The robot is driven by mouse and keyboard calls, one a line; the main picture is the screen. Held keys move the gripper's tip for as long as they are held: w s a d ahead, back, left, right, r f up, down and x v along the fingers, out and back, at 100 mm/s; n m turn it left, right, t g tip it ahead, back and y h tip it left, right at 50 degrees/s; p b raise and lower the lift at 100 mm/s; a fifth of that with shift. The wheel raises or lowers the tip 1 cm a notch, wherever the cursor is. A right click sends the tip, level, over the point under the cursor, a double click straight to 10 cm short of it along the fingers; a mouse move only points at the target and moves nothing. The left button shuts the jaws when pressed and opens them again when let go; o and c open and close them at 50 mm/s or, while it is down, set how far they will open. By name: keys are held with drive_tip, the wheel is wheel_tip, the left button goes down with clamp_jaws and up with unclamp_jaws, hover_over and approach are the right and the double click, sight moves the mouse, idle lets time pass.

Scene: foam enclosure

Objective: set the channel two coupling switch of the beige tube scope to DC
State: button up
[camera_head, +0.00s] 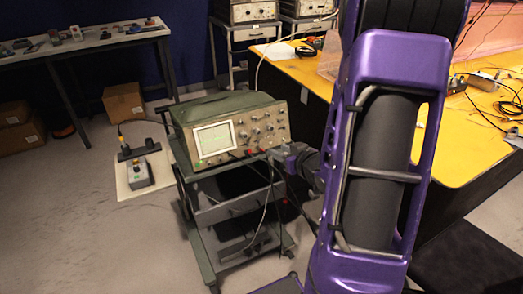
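The beige tube scope (248,122) stands on a grey-green cart at the middle of the head view, its lit screen on the left of the front panel and its knobs on the right. The channel two coupling switch is too small to make out, so its position cannot be read. My gripper (277,155) is at the lower right corner of the front panel, close to it. I cannot tell whether it touches the panel or whether its fingers are open. My purple arm fills the right of the view and hides what lies behind it.
Cables hang from the scope's lower front over the cart (204,246). A yellow table (455,170) with tools and wires stands at the right. A control box (137,172) lies on a board on the floor at the left. The floor left of the cart is mostly clear.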

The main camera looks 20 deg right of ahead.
sight(258, 141)
drive_tip(key=b+x, duration=0.1)
drive_tip(key=x, duration=1.2)
drive_tip(key=shift+s, duration=0.1)
clamp_jaws()
idle(0.9)
